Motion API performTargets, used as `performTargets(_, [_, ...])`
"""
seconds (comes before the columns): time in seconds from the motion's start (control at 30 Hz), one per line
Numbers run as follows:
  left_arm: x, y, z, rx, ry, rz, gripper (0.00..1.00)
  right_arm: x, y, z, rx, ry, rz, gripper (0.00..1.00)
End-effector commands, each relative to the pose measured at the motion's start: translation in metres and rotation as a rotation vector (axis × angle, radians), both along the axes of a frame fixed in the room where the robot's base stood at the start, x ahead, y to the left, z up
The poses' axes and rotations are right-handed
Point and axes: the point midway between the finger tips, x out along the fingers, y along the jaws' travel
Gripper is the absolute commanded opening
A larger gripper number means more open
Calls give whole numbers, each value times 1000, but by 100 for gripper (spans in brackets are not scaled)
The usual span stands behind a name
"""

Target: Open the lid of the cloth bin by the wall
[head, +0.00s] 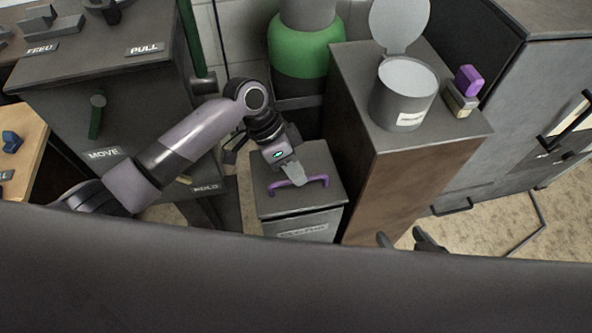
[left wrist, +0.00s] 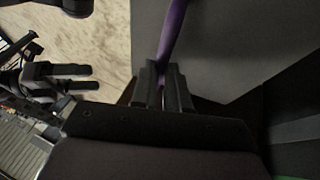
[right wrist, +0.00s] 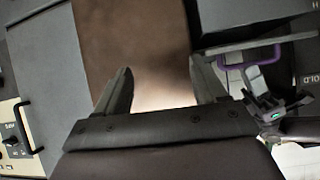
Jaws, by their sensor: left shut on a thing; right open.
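The cloth bin (head: 300,229) is a dark grey box standing on the floor between two cabinets. Its flat lid (head: 325,166) looks closed and has a purple bar handle (head: 320,180). My left gripper (head: 292,178) reaches down from above and is shut on the handle. In the left wrist view the handle (left wrist: 174,30) runs up from between the fingers (left wrist: 164,82), above the grey lid (left wrist: 230,40). The handle also shows in the right wrist view (right wrist: 228,66). My right gripper (right wrist: 163,85) is open and empty, low in front of the brown-sided cabinet.
The brown-sided cabinet (head: 412,180) stands close to the bin's right and carries an open grey canister (head: 404,95) and a purple-topped block (head: 467,80). A green-banded cylinder (head: 305,48) is behind. A dark cabinet (head: 95,75) is at left. Bare floor (head: 480,222) lies at right.

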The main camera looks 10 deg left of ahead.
Motion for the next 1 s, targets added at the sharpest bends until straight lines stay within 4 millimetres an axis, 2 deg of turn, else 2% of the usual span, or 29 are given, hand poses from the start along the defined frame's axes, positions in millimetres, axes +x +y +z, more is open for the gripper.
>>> performTargets(0.03, [5, 1, 11, 2, -7, 2, 0, -3, -3, 4, -1, 12, -8, 71])
performTargets(0.23, [21, 7, 28, 2, -12, 5, 0, -15, -17, -4, -11, 61, -38, 71])
performTargets(0.4, [36, 12, 38, 3, -19, 8, 0, -20, -17, 0, -10, 72, -36, 71])
performTargets(0.7, [53, 19, 45, 6, -16, 9, 0, -17, -14, 6, -8, 65, -32, 71])
performTargets(1.0, [56, 22, 45, 9, -13, 7, 0, -14, -14, 7, -8, 59, -31, 71])
